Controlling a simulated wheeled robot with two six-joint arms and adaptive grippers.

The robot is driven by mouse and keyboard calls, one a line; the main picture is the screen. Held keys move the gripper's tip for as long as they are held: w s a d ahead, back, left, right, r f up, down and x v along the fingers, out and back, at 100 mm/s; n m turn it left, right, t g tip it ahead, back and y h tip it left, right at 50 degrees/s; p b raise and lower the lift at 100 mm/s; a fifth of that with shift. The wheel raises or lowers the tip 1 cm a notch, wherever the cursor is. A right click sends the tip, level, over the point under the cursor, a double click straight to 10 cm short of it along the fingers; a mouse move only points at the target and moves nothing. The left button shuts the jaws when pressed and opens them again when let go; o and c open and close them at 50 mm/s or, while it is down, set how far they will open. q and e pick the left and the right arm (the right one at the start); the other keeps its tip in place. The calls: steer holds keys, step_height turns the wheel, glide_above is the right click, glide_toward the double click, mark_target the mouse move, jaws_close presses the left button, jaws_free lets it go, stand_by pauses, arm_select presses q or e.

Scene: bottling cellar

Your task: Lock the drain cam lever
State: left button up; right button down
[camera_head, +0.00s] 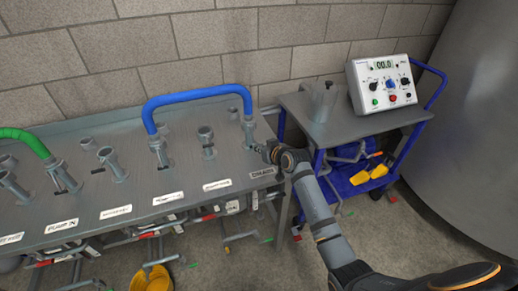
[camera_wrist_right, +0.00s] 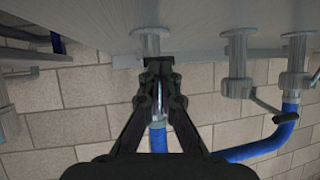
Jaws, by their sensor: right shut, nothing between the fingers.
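The drain port (camera_head: 249,134) is a grey upright pipe near the right end of the steel bench, behind a label reading DRAIN (camera_head: 262,172). One end of a blue hose (camera_head: 198,94) sits on top of it. My right gripper (camera_head: 262,149) is shut and empty, just right of the drain port. In the right wrist view the gripper (camera_wrist_right: 160,68) covers much of the drain fitting (camera_wrist_right: 152,42), with the blue hose (camera_wrist_right: 157,138) behind it. I cannot make out the drain cam lever or its position; the gripper hides that area. My left gripper is not in view.
Several other grey ports stand along the bench (camera_head: 140,190), one with a green hose (camera_head: 27,139). A neighbouring port (camera_wrist_right: 238,65) shows in the right wrist view. A cart (camera_head: 345,127) with a control box (camera_head: 385,82) stands to the right. A brick wall is behind.

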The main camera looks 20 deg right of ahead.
steer(key=shift+w+f+t+b, duration=0.4)
steer(key=shift+f+b, duration=0.35)
steer(key=shift+b, duration=0.45)
steer(key=shift+s+r, duration=0.1)
steer(key=shift+r, duration=0.25)
steer(key=shift+r, duration=0.1)
